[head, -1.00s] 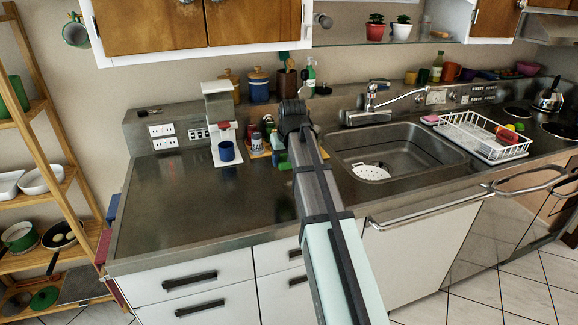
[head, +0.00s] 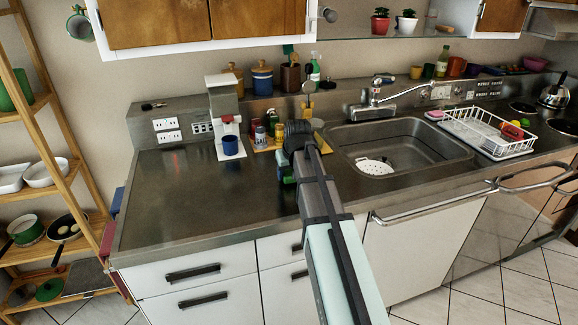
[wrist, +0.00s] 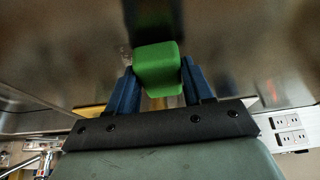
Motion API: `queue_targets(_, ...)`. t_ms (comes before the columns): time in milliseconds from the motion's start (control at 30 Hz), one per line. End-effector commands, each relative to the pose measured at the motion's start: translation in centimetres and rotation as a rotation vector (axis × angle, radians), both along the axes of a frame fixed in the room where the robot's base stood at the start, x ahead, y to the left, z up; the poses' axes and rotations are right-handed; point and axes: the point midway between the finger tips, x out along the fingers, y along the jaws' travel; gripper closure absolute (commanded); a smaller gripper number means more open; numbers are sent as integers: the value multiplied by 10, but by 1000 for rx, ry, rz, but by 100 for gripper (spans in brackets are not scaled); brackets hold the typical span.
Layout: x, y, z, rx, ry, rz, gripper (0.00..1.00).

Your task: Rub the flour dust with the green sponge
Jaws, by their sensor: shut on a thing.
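My gripper (wrist: 153,88) is shut on the green sponge (wrist: 158,68), which sits between its two blue fingers in the wrist view. In the head view my arm hides most of the gripper, and only a little green of the sponge (head: 281,175) shows beside it. The gripper is low over the steel counter (head: 190,205), left of the sink. I cannot tell whether the sponge touches the counter. No flour dust can be clearly made out; the counter near the sponge looks dark and blurred, and part of it is hidden by my arm.
A coffee machine (head: 222,100) with a blue mug (head: 230,145) stands left of the gripper. The sink (head: 405,145) and white dish rack (head: 488,132) are to the right. The counter's left part is clear.

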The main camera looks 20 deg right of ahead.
Motion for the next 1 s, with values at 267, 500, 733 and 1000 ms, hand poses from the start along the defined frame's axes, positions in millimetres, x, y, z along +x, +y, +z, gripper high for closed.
queue_targets(267, 0, -22, -9, -1, 0, -1, 82)
queue_targets(500, 0, -41, -10, 0, 1, 0, 82)
queue_targets(733, 0, -16, -11, 0, 1, 2, 82)
queue_targets(1000, 0, 1, -9, 1, 1, 0, 82)
